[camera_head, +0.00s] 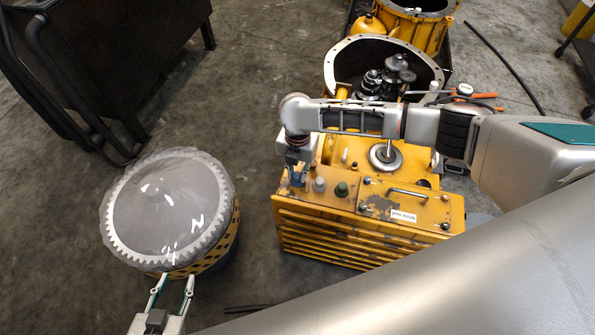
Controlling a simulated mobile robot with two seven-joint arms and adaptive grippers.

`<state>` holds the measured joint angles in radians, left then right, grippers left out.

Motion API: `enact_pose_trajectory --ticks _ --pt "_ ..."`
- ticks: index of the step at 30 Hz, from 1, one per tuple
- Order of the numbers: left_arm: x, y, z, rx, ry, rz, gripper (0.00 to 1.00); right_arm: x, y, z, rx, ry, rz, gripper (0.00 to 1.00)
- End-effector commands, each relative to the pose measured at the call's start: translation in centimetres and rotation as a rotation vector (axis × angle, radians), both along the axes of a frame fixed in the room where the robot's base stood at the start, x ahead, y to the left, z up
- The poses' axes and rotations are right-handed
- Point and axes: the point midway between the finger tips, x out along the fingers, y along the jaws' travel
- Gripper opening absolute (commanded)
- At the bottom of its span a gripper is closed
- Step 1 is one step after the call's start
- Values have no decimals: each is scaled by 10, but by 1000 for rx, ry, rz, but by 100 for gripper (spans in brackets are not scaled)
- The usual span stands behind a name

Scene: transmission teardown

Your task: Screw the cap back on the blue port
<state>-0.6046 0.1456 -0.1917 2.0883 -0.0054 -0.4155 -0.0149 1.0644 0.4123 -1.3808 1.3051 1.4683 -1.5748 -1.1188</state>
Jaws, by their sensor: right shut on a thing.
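My right arm comes in from the right, and its gripper (297,172) points down over the back left corner of the yellow transmission housing (330,222). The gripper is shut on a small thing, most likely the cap. Fingers and thing blend together, so the cap's shape and the blue port beneath it cannot be made out. I cannot tell whether the cap touches the port. A grey cap (319,185) and a dark green cap (341,189) stand just right of the gripper. My left gripper (173,282) is open and empty at the bottom, fingers apart, near the drum.
A plastic-covered gear (168,208) sits on a yellow drum at left. A metal handle (407,194) and a white label (403,215) are on the housing. An open bell housing (345,62) with gears stands behind. A dark cart (110,50) is at upper left. Floor between drum and housing is clear.

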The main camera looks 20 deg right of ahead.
Motion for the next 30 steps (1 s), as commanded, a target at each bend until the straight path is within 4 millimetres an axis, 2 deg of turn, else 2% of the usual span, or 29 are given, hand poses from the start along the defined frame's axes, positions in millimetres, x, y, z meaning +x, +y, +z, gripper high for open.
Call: enact_pose_trajectory --ticks 1,3,12,25,30 --pt "6 0 13 0 -17 0 36 1 0 6 -1 -4 -39 0" --pt "10 0 22 0 -29 0 36 2 1 8 1 -6 -98 0" --pt "22 0 55 0 -69 2 36 1 1 6 1 -4 -344 0" --pt "23 1 57 0 -71 2 36 1 1 2 2 -2 -399 0" --pt "30 0 78 0 -93 2 36 1 1 7 2 -5 -513 0"
